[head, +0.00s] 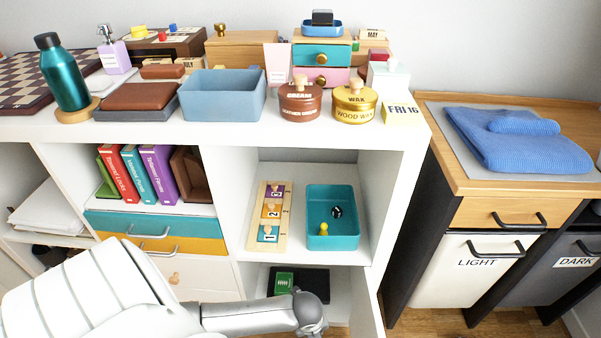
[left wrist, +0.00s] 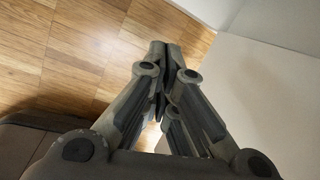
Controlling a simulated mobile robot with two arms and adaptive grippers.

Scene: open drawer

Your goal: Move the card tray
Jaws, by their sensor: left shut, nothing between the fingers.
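No label marks a card tray. A wooden board (head: 284,236) with numbered coloured squares lies in the middle shelf compartment. Beside it on the right is a teal tray (head: 345,196) holding a yellow pawn-like piece (head: 324,229) and a dark ball (head: 336,211). In the compartment below, a dark tray (head: 312,278) with a green item (head: 284,283) is partly hidden behind my left arm. I cannot tell which is the card tray. My left gripper (left wrist: 166,52) is shut and empty above a wood floor, beside a pale surface. My right gripper is not in view.
The white shelf top carries a teal bottle (head: 62,75), a blue box (head: 222,95) and two round tins. Books (head: 135,175) and closed drawers (head: 155,229) are left of the tray compartment. A wooden cabinet (head: 513,213) with a blue towel (head: 505,140) stands right.

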